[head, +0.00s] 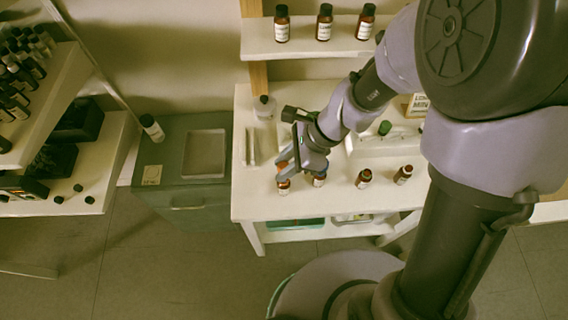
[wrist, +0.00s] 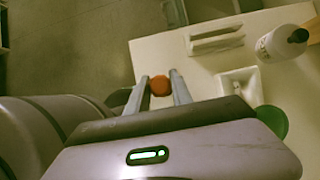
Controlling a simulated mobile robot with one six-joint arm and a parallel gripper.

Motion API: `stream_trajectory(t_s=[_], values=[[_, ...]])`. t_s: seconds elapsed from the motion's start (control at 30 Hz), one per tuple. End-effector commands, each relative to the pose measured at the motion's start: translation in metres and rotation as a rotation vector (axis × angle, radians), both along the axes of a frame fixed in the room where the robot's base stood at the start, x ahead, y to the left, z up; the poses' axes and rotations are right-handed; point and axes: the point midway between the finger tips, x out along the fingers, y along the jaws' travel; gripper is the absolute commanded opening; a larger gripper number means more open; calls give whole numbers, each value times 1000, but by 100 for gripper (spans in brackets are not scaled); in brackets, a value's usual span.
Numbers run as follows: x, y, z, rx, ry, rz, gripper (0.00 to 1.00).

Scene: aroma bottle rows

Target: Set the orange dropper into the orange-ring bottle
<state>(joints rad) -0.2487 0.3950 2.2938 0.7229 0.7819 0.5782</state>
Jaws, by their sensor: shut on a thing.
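My gripper (head: 284,166) is over the front left of the white table, pointing down. In the wrist view its two fingers are shut on the orange dropper (wrist: 160,86), whose round top shows between the fingertips. In the head view a small brown bottle (head: 284,187) with a pale label stands directly under the fingertips, at the left end of a row. I cannot tell whether the dropper touches this bottle or is inside its neck, and its ring colour is not clear. Another bottle (head: 319,181) stands just right of the gripper, partly hidden by it.
Two more brown bottles (head: 364,178) (head: 403,174) stand further right. A green dropper (head: 385,128) sits in a white rack behind. A white bottle (head: 264,107) stands at the back left. Three capped bottles (head: 325,22) stand on the upper shelf.

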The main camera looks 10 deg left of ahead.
Motion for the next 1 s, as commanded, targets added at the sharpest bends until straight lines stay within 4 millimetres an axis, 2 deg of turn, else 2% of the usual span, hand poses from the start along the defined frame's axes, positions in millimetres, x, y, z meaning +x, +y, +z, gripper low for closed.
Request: stream_trajectory(t_s=[0.6, 0.83, 0.87, 0.9, 0.97, 1.0], values=[[0, 0, -29, 0, 0, -1, 17], [0, 0, -28, 0, 0, 0, 17], [0, 0, -28, 0, 0, 0, 31], [0, 0, -28, 0, 0, 0, 39], [0, 0, -28, 0, 0, 0, 50], [0, 0, -28, 0, 0, 0, 52]])
